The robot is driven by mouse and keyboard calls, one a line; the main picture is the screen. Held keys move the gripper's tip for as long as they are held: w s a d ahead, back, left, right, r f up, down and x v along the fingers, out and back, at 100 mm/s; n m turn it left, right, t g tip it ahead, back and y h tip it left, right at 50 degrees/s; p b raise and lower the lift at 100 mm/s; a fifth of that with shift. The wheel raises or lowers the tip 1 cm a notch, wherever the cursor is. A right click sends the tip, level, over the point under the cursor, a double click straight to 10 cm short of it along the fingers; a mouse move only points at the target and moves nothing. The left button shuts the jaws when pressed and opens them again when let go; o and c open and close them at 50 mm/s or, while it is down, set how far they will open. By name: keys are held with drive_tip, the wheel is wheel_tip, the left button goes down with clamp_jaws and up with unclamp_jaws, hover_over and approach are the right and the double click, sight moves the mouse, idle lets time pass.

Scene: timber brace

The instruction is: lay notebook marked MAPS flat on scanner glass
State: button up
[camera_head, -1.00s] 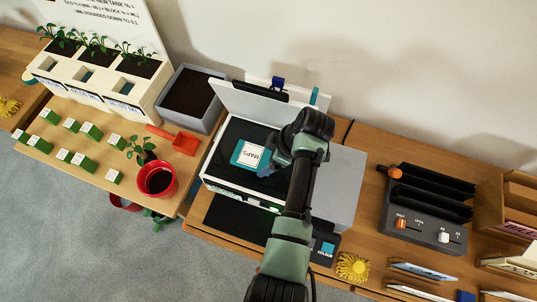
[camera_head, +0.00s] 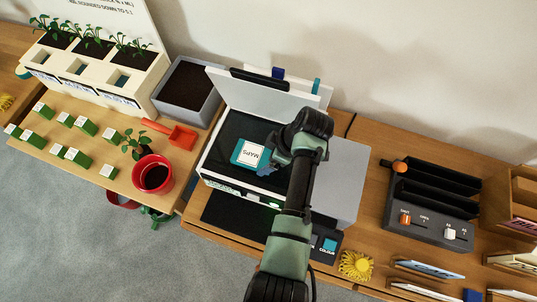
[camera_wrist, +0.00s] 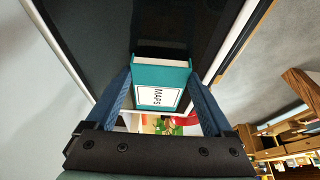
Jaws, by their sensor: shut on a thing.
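The teal notebook (camera_head: 250,153) with a white MAPS label is at the scanner, over the dark glass (camera_head: 236,130). It also shows in the wrist view (camera_wrist: 161,88), label facing the camera, between the two blue fingers. My gripper (camera_wrist: 165,100) is shut on the notebook by its sides. In the head view my gripper (camera_head: 266,162) is at the notebook's right edge, partly hidden by my arm. The scanner lid (camera_head: 262,95) stands raised behind the glass. I cannot tell whether the notebook touches the glass.
A red pot (camera_head: 153,176), a grey soil bin (camera_head: 187,88) and a planter (camera_head: 95,70) stand to the left. A dark slotted device (camera_head: 432,205) stands to the right. A yellow flower-like object (camera_head: 356,265) lies near the front edge.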

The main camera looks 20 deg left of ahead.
drive_tip(key=shift+f+b, duration=0.35)
drive_tip(key=shift+f, duration=0.1)
drive_tip(key=o, duration=1.1)
drive_tip(key=shift+o, duration=0.2)
drive_tip(key=shift+r, duration=0.1)
drive_tip(key=b+v, duration=0.1)
drive_tip(key=v, duration=1.2)
